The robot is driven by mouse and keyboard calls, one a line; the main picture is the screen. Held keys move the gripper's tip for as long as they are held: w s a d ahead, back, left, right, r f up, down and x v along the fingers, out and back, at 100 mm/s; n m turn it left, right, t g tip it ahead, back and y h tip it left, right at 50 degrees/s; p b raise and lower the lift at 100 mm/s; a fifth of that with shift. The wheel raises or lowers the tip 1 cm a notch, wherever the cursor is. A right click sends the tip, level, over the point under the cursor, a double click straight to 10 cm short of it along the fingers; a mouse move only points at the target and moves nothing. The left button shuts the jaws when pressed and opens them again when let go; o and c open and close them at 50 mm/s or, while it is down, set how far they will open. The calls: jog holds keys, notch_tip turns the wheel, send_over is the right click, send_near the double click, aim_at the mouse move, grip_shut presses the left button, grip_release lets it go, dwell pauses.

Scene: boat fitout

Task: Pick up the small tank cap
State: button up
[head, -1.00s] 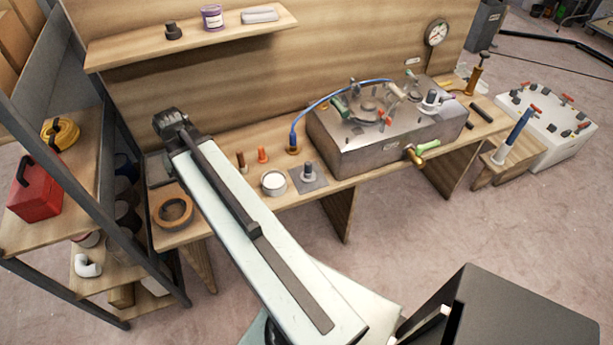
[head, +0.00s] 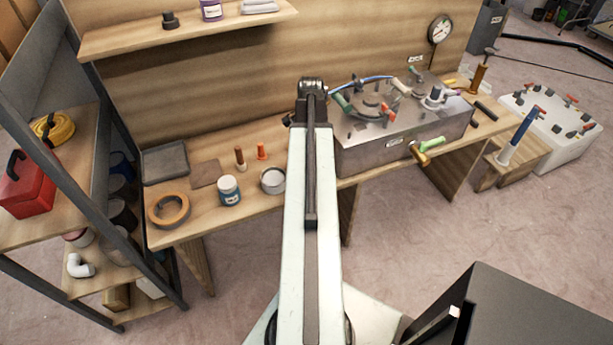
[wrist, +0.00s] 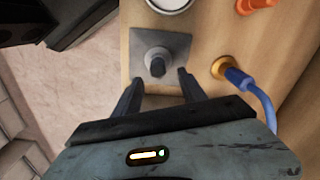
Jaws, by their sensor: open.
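A small grey cap with a dark upright knob (wrist: 158,66) sits on a square grey plate (wrist: 178,44) in the wrist view; it looks like the small tank cap. My gripper (wrist: 160,80) is open and empty. Its two dark fingertips lie left and right of the knob in the picture, near the plate's near edge. I cannot tell their height above the plate. In the head view my arm hides the cap, the plate and the gripper.
A blue hose (wrist: 243,79) with a brass end fitting (wrist: 223,68) stands close right of the plate. A white tin (head: 272,181) and orange piece (head: 261,151) are nearby on the bench. The metal tank (head: 400,140) stands right of my arm.

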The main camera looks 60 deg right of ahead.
notch_tip(320, 180, down, 5)
jog(key=b, duration=0.5)
jog(key=shift+a+f, duration=0.1)
jog(key=shift+f, duration=0.1)
jog(key=shift+r, duration=0.2)
grip_shut()
